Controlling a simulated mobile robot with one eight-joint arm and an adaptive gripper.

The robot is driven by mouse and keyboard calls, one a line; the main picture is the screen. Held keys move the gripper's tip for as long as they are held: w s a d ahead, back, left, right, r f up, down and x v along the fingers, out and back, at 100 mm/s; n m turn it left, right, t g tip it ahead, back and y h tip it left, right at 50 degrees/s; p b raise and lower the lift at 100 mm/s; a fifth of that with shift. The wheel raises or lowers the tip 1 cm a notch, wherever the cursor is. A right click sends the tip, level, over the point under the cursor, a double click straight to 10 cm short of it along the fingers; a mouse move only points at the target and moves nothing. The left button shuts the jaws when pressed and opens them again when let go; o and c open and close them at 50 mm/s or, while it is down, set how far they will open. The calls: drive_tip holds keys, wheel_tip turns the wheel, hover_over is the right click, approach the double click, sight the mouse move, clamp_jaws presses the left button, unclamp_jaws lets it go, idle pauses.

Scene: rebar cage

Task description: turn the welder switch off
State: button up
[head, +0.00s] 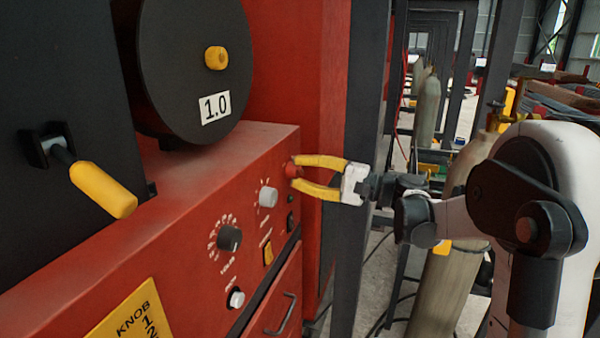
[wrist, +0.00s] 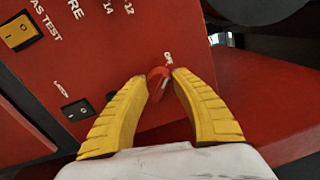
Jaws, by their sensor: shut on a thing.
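The red welder switch (head: 291,170) is a small rotary knob at the right end of the red welder panel (head: 195,215). My gripper (head: 298,171), with yellow ridged fingers, reaches it from the right and is shut on it. In the wrist view the switch (wrist: 157,82) sits between the two fingertips of my gripper (wrist: 160,79). It has a pale mark on its face and looks tilted there. A small white label (wrist: 168,58), too small to read surely, is just beyond it. The fingers hide part of the knob's sides.
A grey knob (head: 268,196), a black dial (head: 229,238) and a yellow rocker switch (head: 268,254) are on the same panel. A black wire reel (head: 190,100) and a yellow-handled lever (head: 103,190) stand above left. A dark post (head: 362,120) and gas cylinders (head: 428,105) stand right.

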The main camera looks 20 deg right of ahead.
drive_tip(key=o, duration=1.2)
drive_tip(key=shift+a, duration=0.1)
drive_tip(key=v, duration=1.2)
